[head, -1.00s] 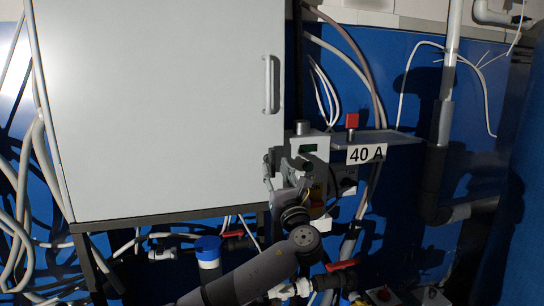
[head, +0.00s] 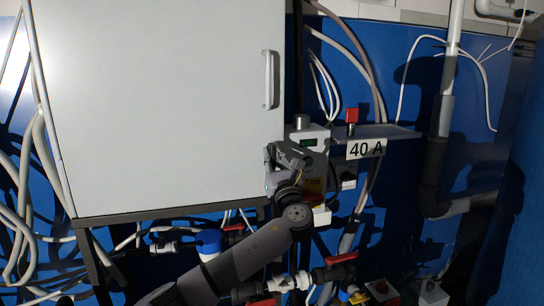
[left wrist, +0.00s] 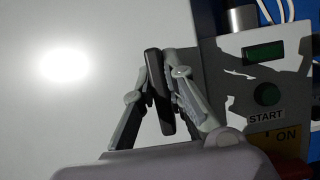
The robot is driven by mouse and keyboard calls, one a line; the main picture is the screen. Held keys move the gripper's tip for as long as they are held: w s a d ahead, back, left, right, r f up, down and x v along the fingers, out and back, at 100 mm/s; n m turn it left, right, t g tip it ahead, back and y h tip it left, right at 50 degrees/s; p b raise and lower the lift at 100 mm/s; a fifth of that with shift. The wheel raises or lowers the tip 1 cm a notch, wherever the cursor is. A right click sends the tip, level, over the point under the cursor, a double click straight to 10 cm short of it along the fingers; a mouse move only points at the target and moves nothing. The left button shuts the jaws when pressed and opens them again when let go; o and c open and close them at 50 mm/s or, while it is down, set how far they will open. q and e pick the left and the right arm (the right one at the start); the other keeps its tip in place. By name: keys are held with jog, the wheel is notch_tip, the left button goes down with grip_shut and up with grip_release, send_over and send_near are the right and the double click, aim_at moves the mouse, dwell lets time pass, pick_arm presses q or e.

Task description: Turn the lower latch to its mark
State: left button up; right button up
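The lower latch (left wrist: 160,92) is a dark bar on the pale cabinet door, near its right edge. In the left wrist view it stands nearly upright, its top leaning slightly left. My left gripper (left wrist: 161,72) has a finger on each side of the bar, with the tips close against it, and appears shut on it. In the head view my left gripper (head: 272,158) is at the door's lower right corner and hides the latch. I cannot make out the latch's mark. My right gripper is not in view.
The grey cabinet (head: 160,110) has a door handle (head: 270,80) above my gripper. Close on the right is a control box (left wrist: 265,75) with a green START button (left wrist: 267,94). Pipes and red-handled valves (head: 341,258) lie below.

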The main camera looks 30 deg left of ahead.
pick_arm(q)
grip_shut()
jog(key=shift+f, duration=0.1)
